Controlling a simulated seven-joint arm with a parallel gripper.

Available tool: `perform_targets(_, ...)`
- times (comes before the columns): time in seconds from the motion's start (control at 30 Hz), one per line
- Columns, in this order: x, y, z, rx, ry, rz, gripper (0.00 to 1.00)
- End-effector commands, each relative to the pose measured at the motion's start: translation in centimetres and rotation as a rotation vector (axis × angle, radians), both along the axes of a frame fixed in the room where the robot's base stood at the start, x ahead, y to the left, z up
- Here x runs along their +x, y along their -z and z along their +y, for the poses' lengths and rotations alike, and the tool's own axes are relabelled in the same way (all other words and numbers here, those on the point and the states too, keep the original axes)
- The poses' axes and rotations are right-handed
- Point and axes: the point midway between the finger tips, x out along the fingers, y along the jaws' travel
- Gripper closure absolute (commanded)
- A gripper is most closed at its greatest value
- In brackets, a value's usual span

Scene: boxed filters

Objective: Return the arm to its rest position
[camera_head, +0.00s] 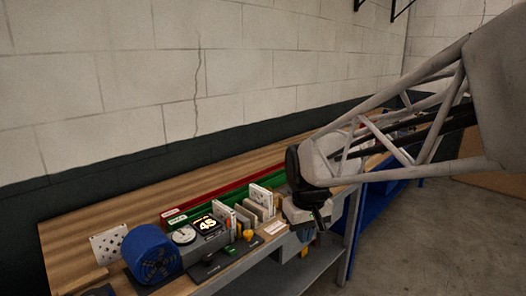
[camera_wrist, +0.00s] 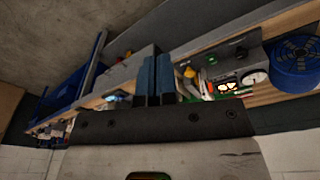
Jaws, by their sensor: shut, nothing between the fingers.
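My gripper (camera_wrist: 154,78) shows in the wrist view as two dark fingers side by side, shut with nothing held between them. In the head view my arm reaches in from the right, and the gripper end (camera_head: 304,236) hangs low at the front edge of the wooden workbench (camera_head: 110,215). The fingertips are small and dark there. The gripper is just right of a row of upright white and tan filter panels (camera_head: 258,205), apart from them as far as I can tell.
A blue round fan-like unit (camera_head: 152,254), a dial gauge (camera_head: 184,235) and a display reading 45 (camera_head: 206,225) stand on the bench's left part. Red (camera_head: 222,195) and green (camera_head: 209,202) rails run behind. A block wall (camera_head: 150,85) closes the back. Open floor (camera_head: 445,235) lies right.

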Motion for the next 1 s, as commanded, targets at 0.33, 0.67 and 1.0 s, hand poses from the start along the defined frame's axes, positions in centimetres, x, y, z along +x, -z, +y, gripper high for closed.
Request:
perform_targets(0.33,-8.4,-0.9,-4.8,0.016,0.15,-0.045,1.0)
perform_targets(0.67,-16.1,-0.1,-8.0,0.03,0.286,-0.083,1.0)
perform_targets(1.0,-19.9,0.9,-9.1,0.036,0.356,-0.102,1.0)
